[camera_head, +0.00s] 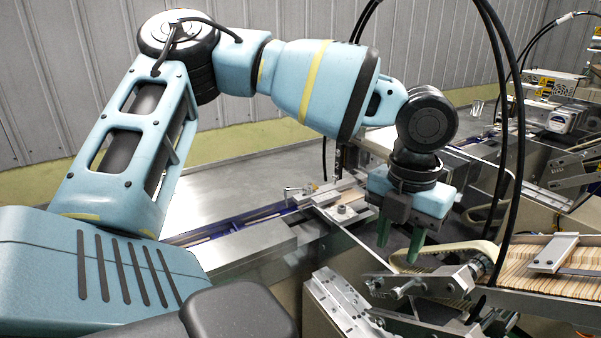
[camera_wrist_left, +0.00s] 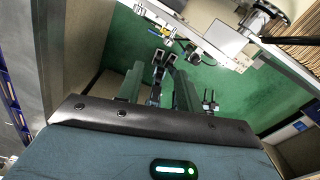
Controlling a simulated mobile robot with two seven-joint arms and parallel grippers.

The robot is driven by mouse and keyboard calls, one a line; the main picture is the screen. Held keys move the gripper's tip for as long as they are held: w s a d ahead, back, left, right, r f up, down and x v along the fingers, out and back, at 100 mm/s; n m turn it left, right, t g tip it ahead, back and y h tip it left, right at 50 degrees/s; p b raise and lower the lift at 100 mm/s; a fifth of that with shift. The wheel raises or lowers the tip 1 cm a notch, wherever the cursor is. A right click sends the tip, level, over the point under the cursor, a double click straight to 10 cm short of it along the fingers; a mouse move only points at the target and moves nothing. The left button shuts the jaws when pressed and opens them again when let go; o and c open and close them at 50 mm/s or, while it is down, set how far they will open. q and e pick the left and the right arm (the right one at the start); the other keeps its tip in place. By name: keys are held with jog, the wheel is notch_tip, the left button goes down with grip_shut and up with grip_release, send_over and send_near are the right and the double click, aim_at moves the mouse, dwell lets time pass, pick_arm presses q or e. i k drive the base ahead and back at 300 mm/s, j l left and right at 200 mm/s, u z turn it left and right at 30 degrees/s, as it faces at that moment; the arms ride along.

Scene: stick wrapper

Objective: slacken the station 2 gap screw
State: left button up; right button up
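My left gripper (camera_head: 399,246) hangs downward in the head view, its two green fingers apart with nothing seen between them. In the left wrist view the fingers (camera_wrist_left: 160,85) also stand apart, over machine parts lower down. A metal block assembly with a small round knob or screw head (camera_head: 342,209) lies left of the gripper, at the end of the blue-edged rail. I cannot tell which part is the station 2 gap screw; no station label is readable. My right gripper is not in view.
Wooden sticks (camera_head: 560,282) fill a track at the right, under a metal plate (camera_head: 553,253). A tan belt (camera_head: 450,255) and metal brackets (camera_head: 340,300) sit close below the gripper. Black cables hang just right of it. A bare metal table (camera_head: 240,190) lies behind my arm.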

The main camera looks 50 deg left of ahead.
aim_at(307, 189)
jog(key=i+j, duration=0.1)
jog(key=j, duration=0.45)
jog(key=i+j, duration=0.1)
jog(key=j, duration=0.45)
jog(key=i+j, duration=0.1)
jog(key=j, duration=0.45)
